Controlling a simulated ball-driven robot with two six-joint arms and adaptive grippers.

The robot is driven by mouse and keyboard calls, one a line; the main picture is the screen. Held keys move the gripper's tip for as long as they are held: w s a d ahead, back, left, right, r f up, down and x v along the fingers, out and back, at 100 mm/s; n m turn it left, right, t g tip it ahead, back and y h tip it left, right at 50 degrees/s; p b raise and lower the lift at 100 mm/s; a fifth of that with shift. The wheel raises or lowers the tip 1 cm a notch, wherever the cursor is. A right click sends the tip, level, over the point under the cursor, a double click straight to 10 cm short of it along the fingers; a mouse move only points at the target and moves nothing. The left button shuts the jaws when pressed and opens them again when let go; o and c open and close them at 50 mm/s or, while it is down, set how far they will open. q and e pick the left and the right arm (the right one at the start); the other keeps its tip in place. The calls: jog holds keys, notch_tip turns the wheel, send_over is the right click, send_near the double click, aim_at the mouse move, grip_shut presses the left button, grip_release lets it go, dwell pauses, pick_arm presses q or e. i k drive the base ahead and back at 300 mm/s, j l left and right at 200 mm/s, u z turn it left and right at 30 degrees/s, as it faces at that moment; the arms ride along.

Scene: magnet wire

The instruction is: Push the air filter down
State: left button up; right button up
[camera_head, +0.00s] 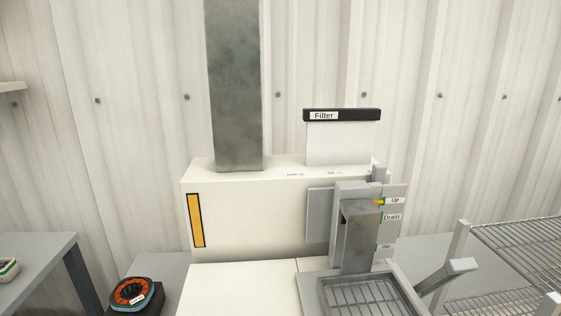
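The air filter (338,144) is a white upright panel with a black top bar labelled "Filter". It stands raised out of the top of the white machine (250,225), toward its right side. Its lower edge is hidden inside the machine top. Neither of my grippers shows in the head view, so nothing of mine is seen touching the filter.
A tall grey metal duct (235,85) rises from the machine left of the filter. A grey lever unit with "Up" and "Drain" labels (391,217) and a basket (368,296) are on the front right. Wire racks (520,245) stand right. A round orange-and-black item (132,292) sits lower left.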

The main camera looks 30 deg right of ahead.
aim_at(335, 136)
jog(key=z, duration=1.3)
